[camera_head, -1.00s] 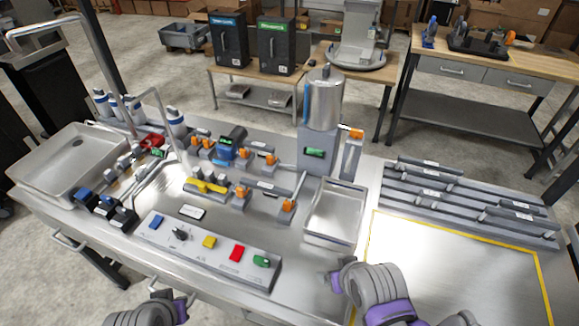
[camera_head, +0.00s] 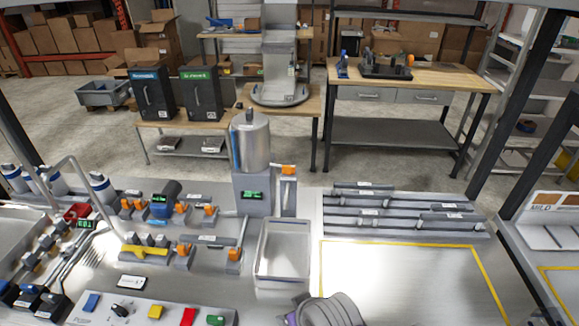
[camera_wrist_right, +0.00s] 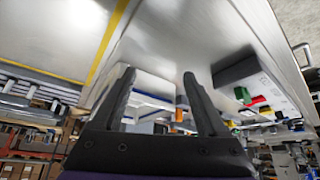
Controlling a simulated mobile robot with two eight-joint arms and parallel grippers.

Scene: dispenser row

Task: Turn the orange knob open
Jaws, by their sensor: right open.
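An orange knob (camera_head: 288,169) sits on top of the grey post beside the steel tank dispenser (camera_head: 249,142). More orange knobs (camera_head: 234,254) are on the grey valve fittings to the left, so I cannot tell by colour alone which one is meant. My right gripper is open and empty in the right wrist view (camera_wrist_right: 160,78), with a light tray and a small orange part (camera_wrist_right: 179,115) seen beyond its fingers. In the head view only part of my right arm shows at the bottom edge, apart from every knob. My left gripper is not in view.
A steel tray (camera_head: 283,285) lies in front of the dispenser. A control panel (camera_head: 133,311) with coloured buttons is at the lower left. Grey rails (camera_head: 404,213) stand at the right. The yellow-outlined area (camera_head: 405,285) is clear.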

